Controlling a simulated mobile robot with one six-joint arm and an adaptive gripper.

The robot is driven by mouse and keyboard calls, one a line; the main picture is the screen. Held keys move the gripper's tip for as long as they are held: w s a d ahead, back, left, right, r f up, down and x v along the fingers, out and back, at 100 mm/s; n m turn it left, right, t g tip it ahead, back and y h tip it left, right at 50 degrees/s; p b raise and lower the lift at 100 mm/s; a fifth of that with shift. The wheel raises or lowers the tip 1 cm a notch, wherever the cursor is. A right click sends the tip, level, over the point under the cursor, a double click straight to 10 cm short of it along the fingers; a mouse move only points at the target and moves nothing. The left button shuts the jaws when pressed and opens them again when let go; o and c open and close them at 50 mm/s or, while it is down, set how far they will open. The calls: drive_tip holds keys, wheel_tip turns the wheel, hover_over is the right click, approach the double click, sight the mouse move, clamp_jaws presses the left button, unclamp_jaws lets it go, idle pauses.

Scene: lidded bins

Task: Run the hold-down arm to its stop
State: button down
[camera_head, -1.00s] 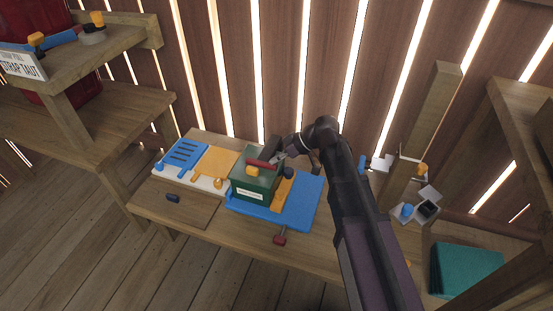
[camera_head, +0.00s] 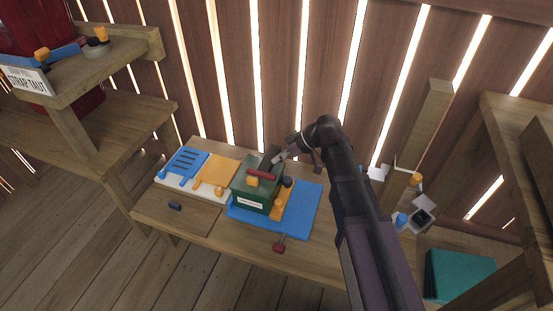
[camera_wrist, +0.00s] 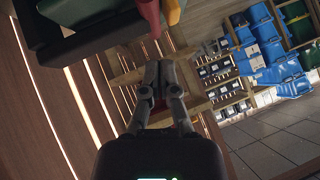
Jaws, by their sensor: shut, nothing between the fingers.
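A green lidded bin (camera_head: 256,195) with a white label stands on a blue board (camera_head: 303,207) on the bench. A red bar (camera_head: 262,174) lies across its top, beside a small yellow block (camera_head: 252,182). I cannot tell for sure which part is the hold-down arm; the red bar is a likely one. A dark round knob (camera_head: 287,182) sits at the bin's right. My gripper (camera_head: 282,157) is behind the bin's far right corner, partly hidden. In the wrist view my gripper (camera_wrist: 158,66) is shut and empty, with a red piece (camera_wrist: 149,14) just beyond its tips.
A yellow plate (camera_head: 216,174) and a slotted blue plate (camera_head: 186,163) lie left of the bin. A wooden post (camera_head: 431,125) stands right of my arm. A shelf (camera_head: 90,120) is at the left.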

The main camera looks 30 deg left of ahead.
drive_tip(key=p+v, duration=0.5)
drive_tip(key=v, duration=0.4)
drive_tip(key=shift+s+r+p, duration=0.2)
drive_tip(key=shift+s+p, duration=0.15)
drive_tip(key=shift+d, duration=0.1)
drive_tip(key=s+d+f+m+t+h, duration=0.1)
drive_tip(key=d+f+m+h, duration=0.15)
drive_tip(key=d+m, duration=0.7)
drive_tip(key=s+d+f+m+t+h, duration=0.1)
drive_tip(key=s+d+m+t+h, duration=0.15)
drive_tip(key=d, duration=1.35)
drive_tip(key=s+d+f+m+t+h, duration=0.15)
drive_tip(key=d+m+h, duration=0.35)
drive_tip(key=d, duration=0.8)
wheel_tip(320, 180, up, 32)
drive_tip(key=w+y+p, duration=0.1)
drive_tip(key=p, duration=3.2)
drive_tip(key=shift+m+g, duration=0.3)
drive_tip(key=shift+g, duration=0.1)
drive_tip(key=shift+w+d, duration=0.1)
